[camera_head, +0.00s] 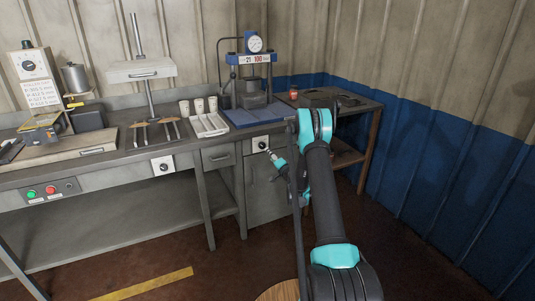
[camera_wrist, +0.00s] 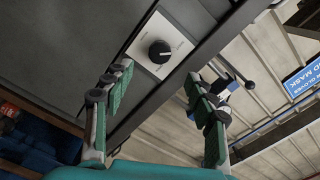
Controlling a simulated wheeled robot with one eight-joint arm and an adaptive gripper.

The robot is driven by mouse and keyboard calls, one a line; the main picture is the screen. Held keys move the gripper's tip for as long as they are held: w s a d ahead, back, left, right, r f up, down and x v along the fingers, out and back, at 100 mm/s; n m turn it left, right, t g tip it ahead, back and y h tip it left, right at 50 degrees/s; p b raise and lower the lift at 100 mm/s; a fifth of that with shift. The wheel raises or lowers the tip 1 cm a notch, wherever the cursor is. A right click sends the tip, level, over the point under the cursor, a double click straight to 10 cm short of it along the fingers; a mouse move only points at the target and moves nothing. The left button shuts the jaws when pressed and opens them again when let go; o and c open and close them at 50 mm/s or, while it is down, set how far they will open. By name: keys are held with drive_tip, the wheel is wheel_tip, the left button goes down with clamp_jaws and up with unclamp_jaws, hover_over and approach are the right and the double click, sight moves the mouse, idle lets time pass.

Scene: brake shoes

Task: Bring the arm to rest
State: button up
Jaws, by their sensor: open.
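My arm, black with teal joints, reaches from the lower right of the head view toward the bench front. My gripper (camera_head: 271,154) is small there, close to a dark knob on a white plate (camera_head: 261,144) on the bench front. In the wrist view my gripper (camera_wrist: 157,82) has its two green-padded fingers spread wide, with nothing between them. The knob (camera_wrist: 159,51) shows beyond the fingertips, apart from them. Whether anything touches the bench is hard to tell in the head view.
A blue press with a dial gauge (camera_head: 255,44) stands on the bench behind my arm. A white tray (camera_head: 209,125), several cups and brake shoes lie left of it. A side table (camera_head: 362,104) stands in the right corner. The floor at front left is clear.

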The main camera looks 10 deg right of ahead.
drive_tip(key=shift+s+d, duration=0.2)
drive_tip(key=shift+s, duration=0.45)
drive_tip(key=s+a+r+n+g+y, duration=0.2)
drive_tip(key=s+a+r+n+g, duration=0.3)
drive_tip(key=s+r, duration=0.45)
drive_tip(key=s+a+r+n+g+h, duration=0.1)
drive_tip(key=s+a+r, duration=0.1)
drive_tip(key=s, duration=0.4)
drive_tip(key=s+a+r+n+g, duration=0.1)
drive_tip(key=s+a+r, duration=0.1)
drive_tip(key=s, duration=0.5)
drive_tip(key=s+d+f+g+h, duration=0.2)
drive_tip(key=s+d, duration=0.1)
drive_tip(key=s, duration=0.9)
drive_tip(key=s+d+f+n+g+h, duration=0.1)
drive_tip(key=s+d+f+g+h, duration=0.1)
drive_tip(key=s, duration=0.9)
drive_tip(key=s+d+f+g+h, duration=0.2)
drive_tip(key=s+d, duration=0.2)
drive_tip(key=s, duration=0.8)
drive_tip(key=shift+s+d+n+h, duration=0.25)
drive_tip(key=shift+s+n+h, duration=0.05)
drive_tip(key=shift+n, duration=0.1)
